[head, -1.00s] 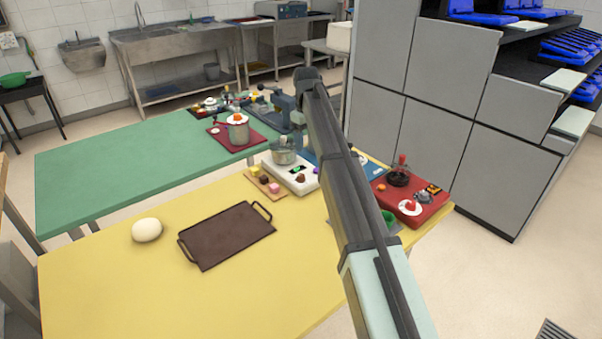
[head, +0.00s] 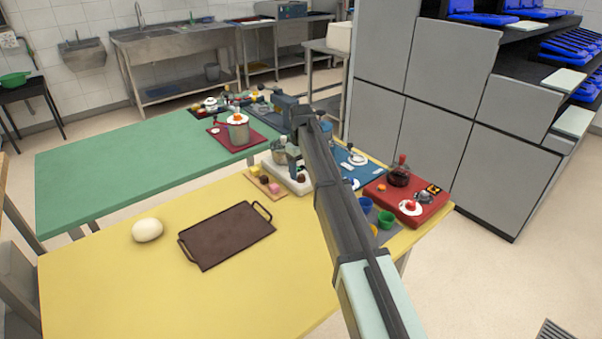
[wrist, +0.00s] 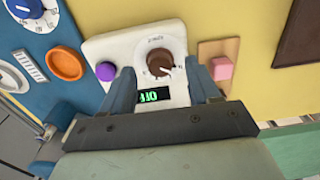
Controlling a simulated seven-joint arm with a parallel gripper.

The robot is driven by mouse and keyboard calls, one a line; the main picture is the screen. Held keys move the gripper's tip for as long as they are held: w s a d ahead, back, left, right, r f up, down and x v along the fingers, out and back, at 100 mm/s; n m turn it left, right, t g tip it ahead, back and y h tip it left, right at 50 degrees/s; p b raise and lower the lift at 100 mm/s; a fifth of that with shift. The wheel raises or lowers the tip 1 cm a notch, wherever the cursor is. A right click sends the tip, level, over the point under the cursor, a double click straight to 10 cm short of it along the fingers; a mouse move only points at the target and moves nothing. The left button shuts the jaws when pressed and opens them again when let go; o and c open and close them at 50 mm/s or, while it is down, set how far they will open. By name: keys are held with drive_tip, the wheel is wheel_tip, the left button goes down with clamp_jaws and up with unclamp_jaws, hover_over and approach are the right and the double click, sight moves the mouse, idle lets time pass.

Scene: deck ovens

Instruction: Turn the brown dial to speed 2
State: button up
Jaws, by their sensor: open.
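The brown dial (wrist: 160,63) sits on a white panel (wrist: 108,46) and shows in the wrist view, with a printed scale ring around it and a white pointer mark at its lower right. A small green display (wrist: 155,96) on the panel reads "OFF", upside down in this view. My gripper (wrist: 165,80) is open, with one blue-grey finger on each side of the dial's near side. I cannot tell whether the fingers touch the dial. In the head view my arm hides much of the white panel (head: 298,184) and the fingertips.
A purple knob (wrist: 106,71) is close to my left finger. A wooden board with a pink block (wrist: 221,69) is close to the right one. The tray (head: 228,236) is on the yellow table.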

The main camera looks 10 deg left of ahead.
drive_tip(key=shift+f, duration=0.8)
drive_tip(key=c, duration=1)
